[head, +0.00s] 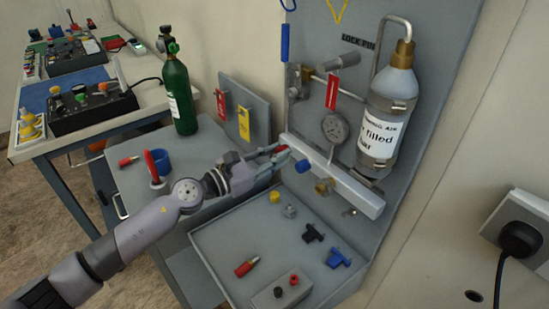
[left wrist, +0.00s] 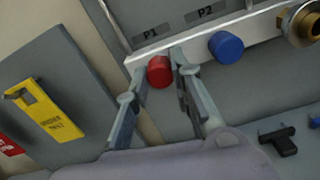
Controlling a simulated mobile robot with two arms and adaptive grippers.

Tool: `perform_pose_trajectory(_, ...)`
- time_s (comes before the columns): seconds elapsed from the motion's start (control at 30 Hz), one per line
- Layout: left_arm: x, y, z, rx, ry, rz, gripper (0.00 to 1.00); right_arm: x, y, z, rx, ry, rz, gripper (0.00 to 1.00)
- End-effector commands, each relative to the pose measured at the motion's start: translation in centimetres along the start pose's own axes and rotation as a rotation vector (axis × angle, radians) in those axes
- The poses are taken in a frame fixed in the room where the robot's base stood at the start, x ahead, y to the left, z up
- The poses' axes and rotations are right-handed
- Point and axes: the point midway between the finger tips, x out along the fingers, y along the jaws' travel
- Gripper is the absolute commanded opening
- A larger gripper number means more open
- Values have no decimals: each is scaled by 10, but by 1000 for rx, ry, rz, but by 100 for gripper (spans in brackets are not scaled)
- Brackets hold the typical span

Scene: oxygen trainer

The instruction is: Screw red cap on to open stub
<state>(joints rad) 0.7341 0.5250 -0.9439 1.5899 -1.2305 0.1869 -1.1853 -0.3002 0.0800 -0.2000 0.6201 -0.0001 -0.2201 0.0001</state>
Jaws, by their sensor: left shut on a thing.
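My left gripper (head: 278,155) reaches in from the left to the near left end of the pale manifold bar (head: 345,188). In the left wrist view its fingers (left wrist: 158,68) are closed on the sides of a red cap (left wrist: 160,71). The cap is at the bar's P1 position, below the P1 label (left wrist: 152,31). The stub behind it is hidden, so I cannot tell how far the cap is threaded. A blue cap (left wrist: 226,46) is on the P2 position beside it; it also shows in the head view (head: 303,166). My right gripper is not in view.
A grey tray (head: 215,245) below the bar holds loose fittings, including a black tee (head: 313,232) and a blue tee (head: 338,258). A gauge (head: 335,127) and a silver cylinder (head: 390,115) are above the bar. A green cylinder (head: 178,95) stands behind my left arm.

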Motion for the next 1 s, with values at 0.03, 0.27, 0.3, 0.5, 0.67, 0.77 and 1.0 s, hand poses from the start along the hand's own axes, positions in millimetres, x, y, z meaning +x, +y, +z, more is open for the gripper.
perform_pose_trajectory(0.03, 0, -2, -4, 55, 1, -4, 0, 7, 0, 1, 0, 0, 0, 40)
perform_pose_trajectory(0.27, 0, -2, -2, 103, 4, -4, 0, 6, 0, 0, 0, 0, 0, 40)
perform_pose_trajectory(0.3, 0, -2, -2, 102, 4, -4, 0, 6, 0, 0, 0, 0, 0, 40)
perform_pose_trajectory(0.5, 0, -2, -3, 205, 5, -6, 0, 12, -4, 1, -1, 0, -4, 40)
perform_pose_trajectory(0.67, 0, -2, -2, 201, 6, -6, 22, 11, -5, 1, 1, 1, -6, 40)
perform_pose_trajectory(0.77, 0, -2, -2, 200, 5, -6, 29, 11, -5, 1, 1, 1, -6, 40)
perform_pose_trajectory(1.0, 0, -1, -1, 200, 4, -4, 41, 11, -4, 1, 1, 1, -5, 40)
